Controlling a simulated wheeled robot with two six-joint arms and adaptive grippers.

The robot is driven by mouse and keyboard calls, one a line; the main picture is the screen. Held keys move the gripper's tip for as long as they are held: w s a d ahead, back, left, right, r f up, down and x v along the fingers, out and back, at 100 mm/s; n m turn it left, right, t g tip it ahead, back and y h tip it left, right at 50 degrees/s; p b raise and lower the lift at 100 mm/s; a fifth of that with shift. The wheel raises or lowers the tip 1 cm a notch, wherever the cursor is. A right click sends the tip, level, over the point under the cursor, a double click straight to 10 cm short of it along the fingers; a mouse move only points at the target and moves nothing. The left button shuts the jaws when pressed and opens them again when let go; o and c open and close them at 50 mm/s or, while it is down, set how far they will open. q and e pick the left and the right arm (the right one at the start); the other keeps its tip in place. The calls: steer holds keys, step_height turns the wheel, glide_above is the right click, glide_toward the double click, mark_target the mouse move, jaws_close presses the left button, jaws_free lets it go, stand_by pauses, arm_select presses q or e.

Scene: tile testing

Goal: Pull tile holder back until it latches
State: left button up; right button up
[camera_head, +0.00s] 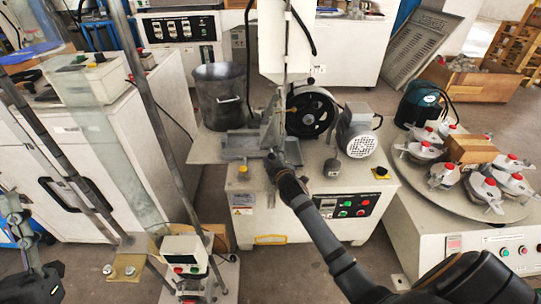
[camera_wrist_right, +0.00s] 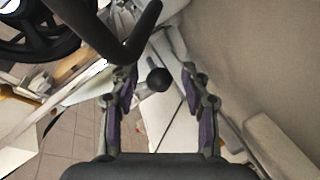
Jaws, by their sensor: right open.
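The tile holder appears to be part of the grey metal assembly (camera_head: 262,135) on the middle machine; my right gripper and forearm partly cover it, so its exact position is unclear. My right gripper (camera_head: 272,163) is at the front of this assembly. In the right wrist view, my right gripper (camera_wrist_right: 160,88) is open. A black ball knob (camera_wrist_right: 158,80) shows between its fingers, with no clear contact. A black curved bar (camera_wrist_right: 125,45) crosses above the fingers. My left gripper (camera_head: 14,205) is at the far left edge, away from the machine; its opening is unclear.
A black flywheel (camera_head: 311,112) and a motor (camera_head: 356,137) stand right of the assembly. A metal bucket (camera_head: 221,96) stands behind left. A control panel (camera_head: 345,207) is on the machine's front. A round table (camera_head: 425,186) with several red-topped clamps is at right.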

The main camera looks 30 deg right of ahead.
steer(key=shift+w, duration=0.2)
jaws_close()
stand_by(0.3)
